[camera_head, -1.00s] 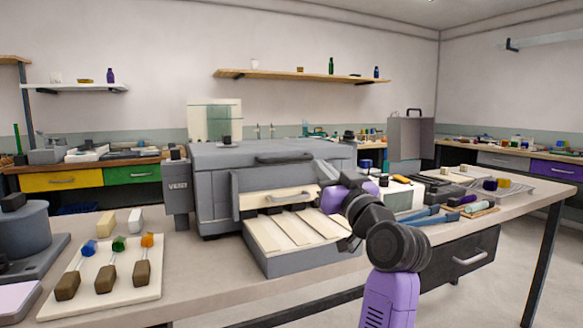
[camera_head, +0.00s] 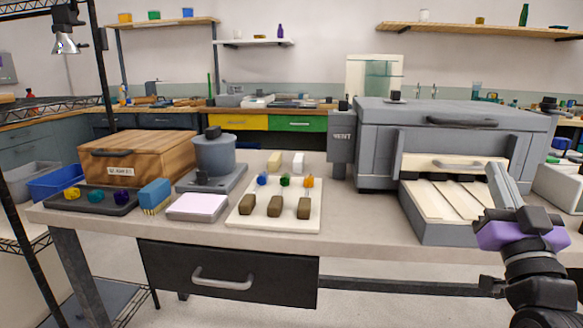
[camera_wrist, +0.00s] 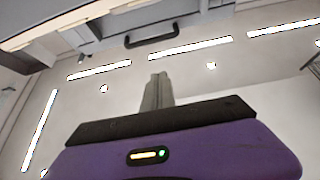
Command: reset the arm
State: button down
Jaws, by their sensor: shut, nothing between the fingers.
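My gripper (camera_head: 497,167) is at the right of the head view, raised in front of the grey kiln-like machine. Its fingers are together and hold nothing. In the wrist view the shut fingers (camera_wrist: 158,78) point up, with ceiling lights behind them and the machine's dark handle (camera_wrist: 151,34) above. In the head view the grey machine (camera_head: 365,140) stands on the bench with a pale slatted tray (camera_head: 425,199) at its front. Part of that tray is hidden behind my arm.
A pale board (camera_head: 272,222) holds three glass rods with brown handles and blue, green and orange tips. Left of it are a white pad (camera_head: 197,207), a grey round device (camera_head: 214,157), a wooden box (camera_head: 140,152) and a dark tray (camera_head: 90,205). A black wire rack stands far left.

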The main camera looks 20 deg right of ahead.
jog(key=s+a+f+n+y, duration=0.2)
jog(key=s+a+f+y, duration=0.15)
jog(key=a+f, duration=0.5)
jog(key=s+a+f+n+y, duration=0.2)
jog(key=a+f+n+y, duration=0.15)
jog(key=a+f, duration=0.55)
jog(key=s+a+f+n+g+y, duration=0.1)
jog(key=s+a+f+g+y, duration=0.15)
jog(key=s+a+f, duration=0.65)
jog(key=s+a+f+n+g+y, duration=0.15)
jog(key=s+a+f+y, duration=0.25)
jog(key=s+f, duration=0.5)
notch_tip(320, 180, up, 25)
jog(key=s+g+p, duration=0.1)
jog(key=s+p, duration=0.1)
jog(key=p, duration=2.1)
jog(key=shift+a+m, duration=0.3)
jog(key=shift+s+f, duration=0.1)
